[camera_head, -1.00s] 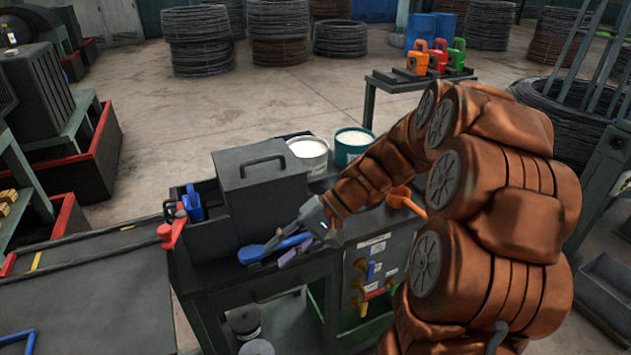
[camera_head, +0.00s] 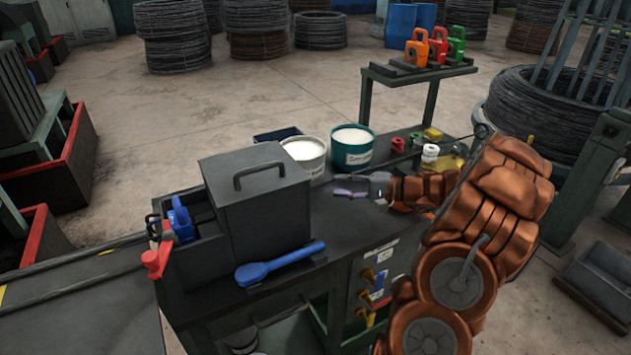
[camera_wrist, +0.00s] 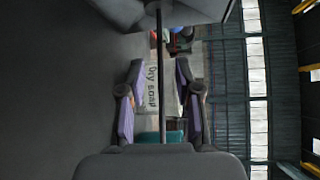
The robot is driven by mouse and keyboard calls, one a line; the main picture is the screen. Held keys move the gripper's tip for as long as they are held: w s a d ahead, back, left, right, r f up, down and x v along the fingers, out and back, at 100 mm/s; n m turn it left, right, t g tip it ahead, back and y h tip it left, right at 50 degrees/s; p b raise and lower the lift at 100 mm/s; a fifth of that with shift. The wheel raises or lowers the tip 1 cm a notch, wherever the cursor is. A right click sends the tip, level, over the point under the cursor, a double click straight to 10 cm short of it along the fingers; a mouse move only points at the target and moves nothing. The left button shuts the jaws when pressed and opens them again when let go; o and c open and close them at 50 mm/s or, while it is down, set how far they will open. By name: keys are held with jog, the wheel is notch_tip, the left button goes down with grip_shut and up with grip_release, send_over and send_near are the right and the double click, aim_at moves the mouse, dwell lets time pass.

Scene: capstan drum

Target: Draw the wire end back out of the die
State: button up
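A dark grey lidded box (camera_head: 262,212) with a handle stands on the workbench (camera_head: 345,225). I cannot make out a wire end or a die opening in either view. My gripper (camera_head: 352,193) is above the bench, right of the box and in front of the two buckets. In the wrist view its purple-padded fingers (camera_wrist: 158,105) stand apart, with a label reading "Dry soap" visible between them. A thin dark upright bar (camera_wrist: 160,50) also shows there; I cannot tell what it is. I see nothing gripped.
A blue long-handled tool (camera_head: 280,264) lies in front of the box. A white bucket (camera_head: 305,155) and a teal bucket (camera_head: 352,148) stand behind. Small red and white parts lie at the bench's right. A stand (camera_head: 415,72) holds coloured locks. A blue clamp-like item (camera_head: 181,220) is left.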

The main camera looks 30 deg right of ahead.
aim_at(318, 185)
jog(key=shift+p+x, duration=1.05)
jog(key=shift+x, duration=2.3)
jog(key=shift+s+a, duration=0.1)
grip_shut()
